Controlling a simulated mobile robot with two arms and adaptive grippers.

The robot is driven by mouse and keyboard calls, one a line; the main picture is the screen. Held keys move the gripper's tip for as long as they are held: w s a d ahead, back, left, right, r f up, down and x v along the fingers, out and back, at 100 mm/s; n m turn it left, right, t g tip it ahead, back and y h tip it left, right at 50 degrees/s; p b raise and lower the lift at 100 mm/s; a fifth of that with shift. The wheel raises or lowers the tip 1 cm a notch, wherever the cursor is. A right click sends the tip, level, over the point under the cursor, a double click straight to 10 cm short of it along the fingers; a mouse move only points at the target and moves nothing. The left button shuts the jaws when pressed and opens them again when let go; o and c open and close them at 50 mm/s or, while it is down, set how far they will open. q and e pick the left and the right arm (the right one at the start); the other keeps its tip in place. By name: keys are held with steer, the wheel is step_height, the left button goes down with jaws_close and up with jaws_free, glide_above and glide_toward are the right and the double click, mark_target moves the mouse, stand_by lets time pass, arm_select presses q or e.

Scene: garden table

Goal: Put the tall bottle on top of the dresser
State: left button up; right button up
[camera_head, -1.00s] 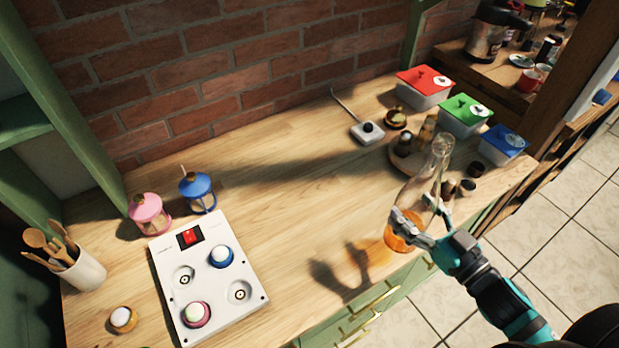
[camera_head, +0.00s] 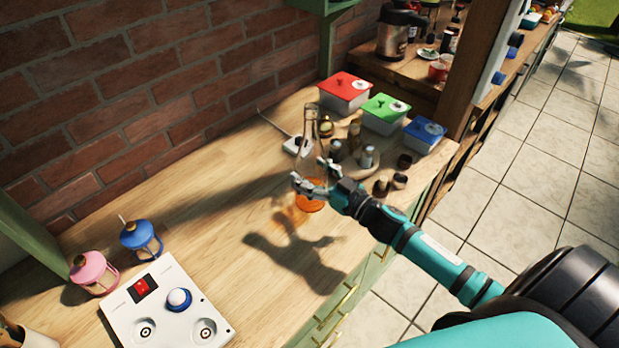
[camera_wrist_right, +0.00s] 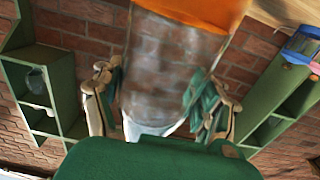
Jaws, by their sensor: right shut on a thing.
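The tall bottle (camera_head: 309,150) is clear glass with orange liquid at its base. It is roughly upright above the right part of a wooden top (camera_head: 200,190) on a green cabinet with gold drawer handles. My right gripper (camera_head: 314,180) is shut on the bottle's lower body. The bottle's shadow falls apart from it on the wood; I cannot tell how far its base is above the top. In the right wrist view, the bottle (camera_wrist_right: 172,65) stands between the fingers (camera_wrist_right: 160,100), with its orange liquid at the upper edge. My left gripper is not in view.
Lidded boxes, red (camera_head: 346,92), green (camera_head: 383,113) and blue (camera_head: 425,135), stand at the back right. Small jars (camera_head: 366,158) crowd just right of the bottle. A white panel (camera_head: 165,310) and blue (camera_head: 140,238) and pink (camera_head: 92,272) lanterns stand left. Bare wood lies between.

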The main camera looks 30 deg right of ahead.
steer(key=shift+w+r, duration=0.15)
steer(key=shift+w, duration=0.15)
steer(key=shift+w+a+f, duration=0.1)
steer(key=shift+f, duration=0.25)
step_height(320, 180, down, 3)
steer(key=shift+r, duration=0.2)
steer(key=shift+f, duration=0.15)
steer(key=shift+f, duration=0.15)
steer(key=o, duration=1.7)
steer(key=shift+o, duration=0.2)
